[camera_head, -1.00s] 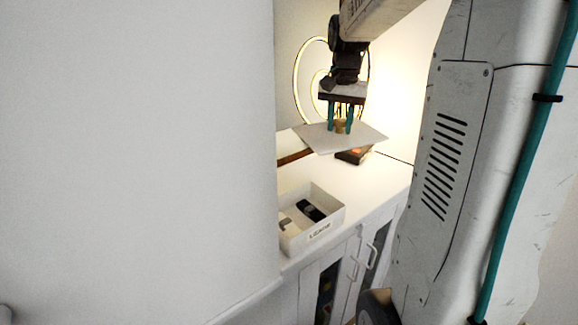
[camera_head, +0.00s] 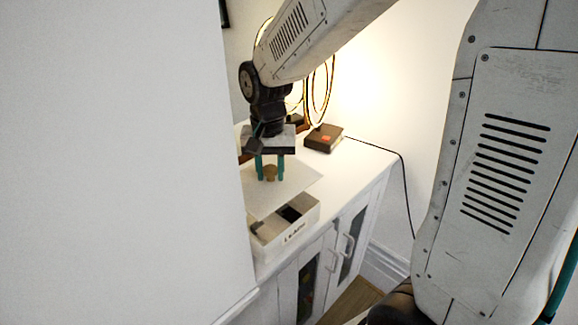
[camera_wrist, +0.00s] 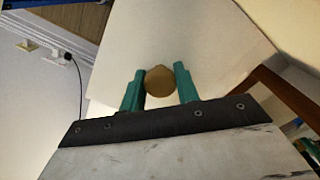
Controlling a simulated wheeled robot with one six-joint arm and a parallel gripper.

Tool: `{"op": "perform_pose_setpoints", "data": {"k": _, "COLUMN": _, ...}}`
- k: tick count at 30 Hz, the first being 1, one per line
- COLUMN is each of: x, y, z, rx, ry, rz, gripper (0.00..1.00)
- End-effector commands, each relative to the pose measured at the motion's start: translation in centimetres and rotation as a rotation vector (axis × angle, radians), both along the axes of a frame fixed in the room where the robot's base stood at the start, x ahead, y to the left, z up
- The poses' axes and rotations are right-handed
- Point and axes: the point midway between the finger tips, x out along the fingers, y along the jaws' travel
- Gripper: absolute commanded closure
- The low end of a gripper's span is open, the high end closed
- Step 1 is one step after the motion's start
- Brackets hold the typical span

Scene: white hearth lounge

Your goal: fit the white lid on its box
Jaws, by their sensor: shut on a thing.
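The white lid (camera_head: 298,185) is a flat sheet with a round tan knob (camera_head: 270,173). My gripper (camera_head: 270,170) is shut on the knob, its two green fingers on either side of it. In the wrist view the knob (camera_wrist: 159,81) sits between the green fingers and the lid (camera_wrist: 190,40) spreads out behind it. The open white box (camera_head: 297,236) with a label on its front stands on the white cabinet top. The lid hangs above the box, covering its back part from view. A dark item (camera_head: 290,214) shows inside the box. The gap between lid and box is hard to judge.
A brown box (camera_head: 323,138) with an orange mark lies further back on the white cabinet (camera_head: 362,162), near a glowing ring lamp (camera_head: 320,88). A dark cable (camera_head: 404,185) hangs over the right side. A large white wall (camera_head: 110,160) blocks the left.

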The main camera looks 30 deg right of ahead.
Motion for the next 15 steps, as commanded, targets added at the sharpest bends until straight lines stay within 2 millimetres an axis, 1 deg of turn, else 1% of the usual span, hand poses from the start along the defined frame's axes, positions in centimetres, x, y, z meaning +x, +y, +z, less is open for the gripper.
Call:
{"op": "perform_pose_setpoints", "data": {"k": 1, "x": -0.4, "y": 0.3, "z": -0.2, "rx": 0.000, "ry": -0.001, "rz": 0.011, "gripper": 0.92}}
{"op": "perform_pose_setpoints", "data": {"k": 4, "x": -0.8, "y": 0.5, "z": -0.7, "rx": 0.000, "ry": 0.000, "rz": 0.017, "gripper": 0.92}}
{"op": "perform_pose_setpoints", "data": {"k": 8, "x": -0.7, "y": 0.4, "z": -1.6, "rx": 0.000, "ry": 0.001, "rz": 0.016, "gripper": 0.92}}
{"op": "perform_pose_setpoints", "data": {"k": 15, "x": -0.7, "y": 0.4, "z": -3.8, "rx": 0.000, "ry": 0.002, "rz": 0.015, "gripper": 0.92}}
